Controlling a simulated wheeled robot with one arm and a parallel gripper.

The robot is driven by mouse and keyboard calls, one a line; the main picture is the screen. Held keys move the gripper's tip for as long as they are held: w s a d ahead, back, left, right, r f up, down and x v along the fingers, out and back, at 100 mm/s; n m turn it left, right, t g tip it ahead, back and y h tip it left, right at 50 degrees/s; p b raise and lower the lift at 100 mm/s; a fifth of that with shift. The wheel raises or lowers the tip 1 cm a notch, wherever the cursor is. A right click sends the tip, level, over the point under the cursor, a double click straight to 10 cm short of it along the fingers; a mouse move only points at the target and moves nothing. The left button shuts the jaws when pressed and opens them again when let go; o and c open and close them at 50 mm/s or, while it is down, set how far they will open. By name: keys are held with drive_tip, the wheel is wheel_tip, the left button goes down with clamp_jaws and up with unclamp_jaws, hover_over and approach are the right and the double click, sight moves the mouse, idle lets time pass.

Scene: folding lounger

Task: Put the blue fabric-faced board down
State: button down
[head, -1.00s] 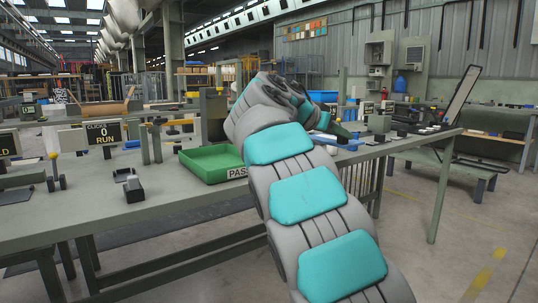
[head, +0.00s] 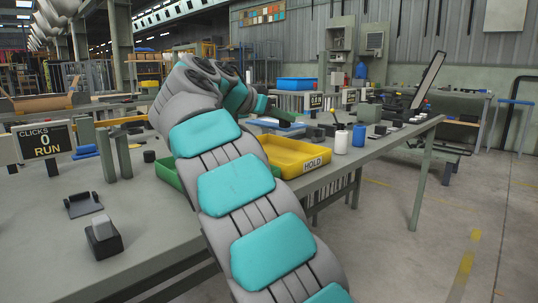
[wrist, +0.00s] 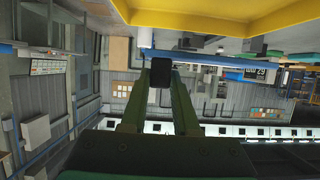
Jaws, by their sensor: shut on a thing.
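My gripper (head: 288,116) reaches out over the far side of the workbench, mostly behind my own arm in the head view. In the wrist view, its green fingers (wrist: 160,78) are closed at a small dark block-like part. A thin blue board (wrist: 215,60) shows edge-on there, running right from the fingertips. In the head view, a flat blue piece (head: 272,125) just below the gripper looks like this board. It is held roughly level. Its fabric face is not clear, and I cannot tell whether it touches anything below.
A yellow HOLD tray (head: 312,164) stands on the workbench (head: 130,222) just right of my arm; a green tray (head: 166,172) is partly hidden behind the arm. White (head: 341,142) and blue (head: 359,138) cylinders stand right of the yellow tray. The front left bench has clear patches.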

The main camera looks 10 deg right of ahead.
drive_tip(key=shift+s+f, duration=0.1)
drive_tip(key=shift+f, duration=4.65)
drive_tip(key=shift+b, duration=0.35)
drive_tip(key=c, duration=0.7)
unclamp_jaws()
drive_tip(key=shift+f, duration=0.1)
drive_tip(key=shift+o, duration=0.2)
drive_tip(key=v, duration=0.7)
drive_tip(key=shift+s+a+r+b, duration=0.15)
drive_tip(key=shift+r+b, duration=0.1)
drive_tip(key=shift+b, duration=0.05)
